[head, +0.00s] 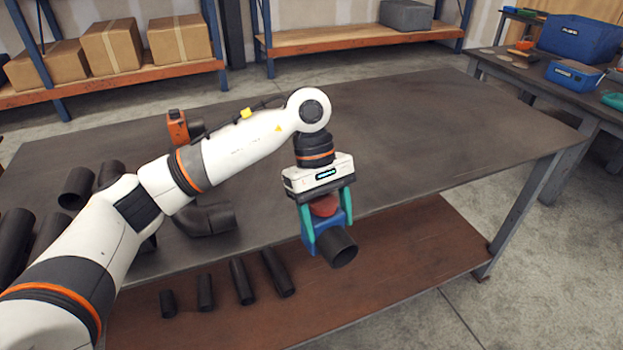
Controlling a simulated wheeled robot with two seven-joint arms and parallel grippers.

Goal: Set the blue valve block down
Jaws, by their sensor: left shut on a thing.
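The blue valve block (308,238) shows in the head view near the middle, with a dark pipe end (342,250) sticking out toward the lower right and a red round part (323,206) on top. My left gripper (326,222) is shut on it, with a green finger on each side of the block. The block hangs in the picture at the front edge of the grey metal table (420,130); its height relative to the tabletop is hard to tell. My right gripper is not in the view.
Dark pipe pieces (75,187) and a pipe elbow (208,219) lie on the table's left part. Several short pipes (241,281) lie on the brown lower shelf (400,262). An orange-and-black part (178,128) stands toward the back left. The table's right half is clear.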

